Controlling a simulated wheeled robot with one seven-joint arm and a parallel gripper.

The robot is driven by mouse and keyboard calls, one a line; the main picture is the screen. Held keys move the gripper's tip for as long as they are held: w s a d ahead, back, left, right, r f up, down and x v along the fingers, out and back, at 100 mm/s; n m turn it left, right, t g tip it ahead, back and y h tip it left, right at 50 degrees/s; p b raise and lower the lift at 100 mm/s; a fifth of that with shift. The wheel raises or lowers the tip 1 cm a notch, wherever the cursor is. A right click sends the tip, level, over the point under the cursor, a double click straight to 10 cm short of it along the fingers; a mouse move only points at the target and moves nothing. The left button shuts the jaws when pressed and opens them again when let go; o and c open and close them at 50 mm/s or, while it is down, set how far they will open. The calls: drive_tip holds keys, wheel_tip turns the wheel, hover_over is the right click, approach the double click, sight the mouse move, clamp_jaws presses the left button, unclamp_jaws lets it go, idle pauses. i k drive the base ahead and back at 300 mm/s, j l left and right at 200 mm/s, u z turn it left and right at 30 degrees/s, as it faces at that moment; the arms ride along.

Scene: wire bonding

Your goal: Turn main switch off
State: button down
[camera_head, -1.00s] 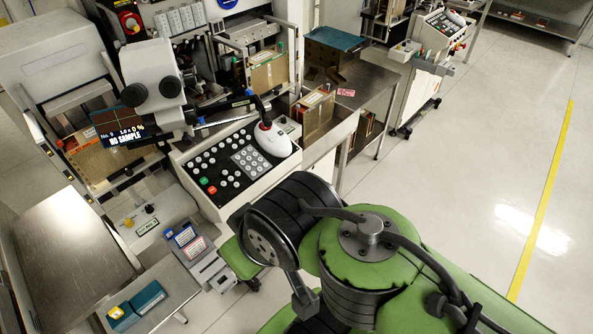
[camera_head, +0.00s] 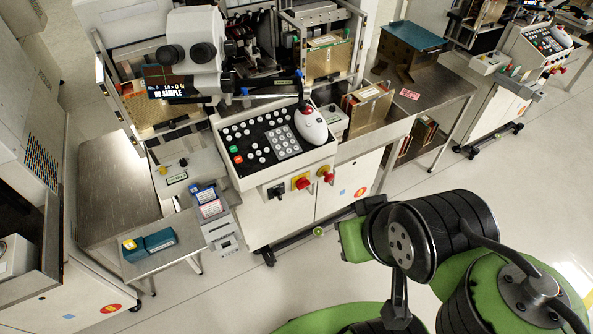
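The bonding machine's front panel (camera_head: 340,196) shows below its sloped keypad console (camera_head: 270,150). On that panel are a small black switch (camera_head: 277,190), a red knob on a yellow plate (camera_head: 301,182) and a red mushroom-shaped button (camera_head: 326,175). No label marks which is the main switch, and their settings are too small to tell. My green and black arm fills the lower right, to the right of and below these controls, apart from them in the picture. My gripper is not visible.
A white mouse-like device (camera_head: 310,125) lies on the console. A side table (camera_head: 165,250) with teal boxes (camera_head: 150,243) stands at lower left. A metal bench (camera_head: 425,85) is right of the machine. Open floor (camera_head: 500,165) lies at right.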

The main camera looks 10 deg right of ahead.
sight(301, 183)
drive_tip(key=i+j+u, duration=0.2)
drive_tip(key=j+u, duration=0.25)
drive_tip(key=i+j+u, duration=0.15)
drive_tip(key=u, duration=0.3)
drive_tip(key=i, duration=0.05)
